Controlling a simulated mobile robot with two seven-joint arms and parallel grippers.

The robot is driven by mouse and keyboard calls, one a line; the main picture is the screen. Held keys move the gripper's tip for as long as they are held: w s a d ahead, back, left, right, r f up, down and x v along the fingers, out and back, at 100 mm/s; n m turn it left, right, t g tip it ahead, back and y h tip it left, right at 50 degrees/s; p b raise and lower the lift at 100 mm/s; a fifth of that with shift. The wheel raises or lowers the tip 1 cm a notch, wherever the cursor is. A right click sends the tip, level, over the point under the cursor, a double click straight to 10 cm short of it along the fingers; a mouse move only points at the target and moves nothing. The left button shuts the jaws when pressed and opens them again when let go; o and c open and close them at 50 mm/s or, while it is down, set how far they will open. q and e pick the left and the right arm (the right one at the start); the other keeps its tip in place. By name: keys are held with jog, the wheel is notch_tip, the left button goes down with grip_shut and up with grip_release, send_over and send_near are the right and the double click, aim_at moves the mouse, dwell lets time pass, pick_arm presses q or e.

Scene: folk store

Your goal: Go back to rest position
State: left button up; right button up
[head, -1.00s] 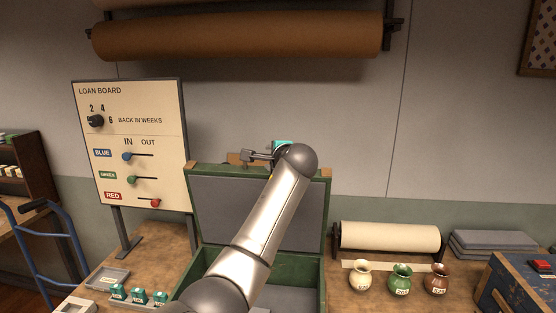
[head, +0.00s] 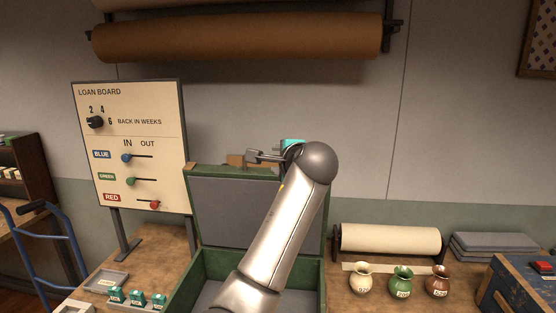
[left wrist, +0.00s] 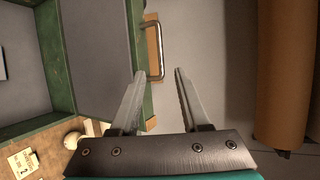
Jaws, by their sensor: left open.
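My left arm reaches up across the open green case in the head view, and its left gripper (head: 262,157) is beside the top edge of the lid, pointing left. In the left wrist view the two fingers of the left gripper (left wrist: 158,90) are spread apart with nothing between them. The green case (head: 318,283) stands on the bench with its grey-lined lid (head: 225,205) upright; my arm hides part of both. The lid's metal handle (left wrist: 155,50) shows just beyond the fingertips, apart from them. My right gripper is in neither view.
The loan board (head: 130,145) stands at the left. Small teal boxes (head: 137,297) and a grey tray (head: 106,281) lie in front of it. Three jars, the middle one green (head: 400,281), stand right of the case. A brown paper roll (head: 240,37) hangs above.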

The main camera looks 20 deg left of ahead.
pick_arm(q)
jog(key=s+d+f+n+g+h, duration=0.1)
jog(key=s+f+n+g+h, duration=0.15)
jog(key=s+f, duration=0.8)
jog(key=s+d+f+n+g+h, duration=0.1)
jog(key=s+d+f+n+h, duration=0.35)
jog(key=f, duration=1.15)
jog(key=s+d+f+n+g+h, duration=0.15)
jog(key=s+f, duration=0.25)
jog(key=s, duration=0.9)
jog(key=s+f+n+g+h, duration=0.1)
jog(key=s+f+g, duration=0.25)
jog(key=s, duration=0.95)
notch_tip(320, 180, down, 30)
jog(key=s+b, duration=0.2)
jog(key=b, duration=0.6)
jog(key=s+a+f+g+b, duration=0.1)
jog(key=s+f+b, duration=0.3)
jog(key=s+f, duration=0.3)
jog(key=s+a+f+g+b, duration=0.1)
jog(key=s+f+b, duration=0.2)
jog(key=s+f, duration=0.5)
notch_tip(320, 180, down, 7)
jog(key=shift+s+a+y+b, duration=0.15)
jog(key=shift+s+y+b, duration=0.15)
jog(key=shift+y+b, duration=0.05)
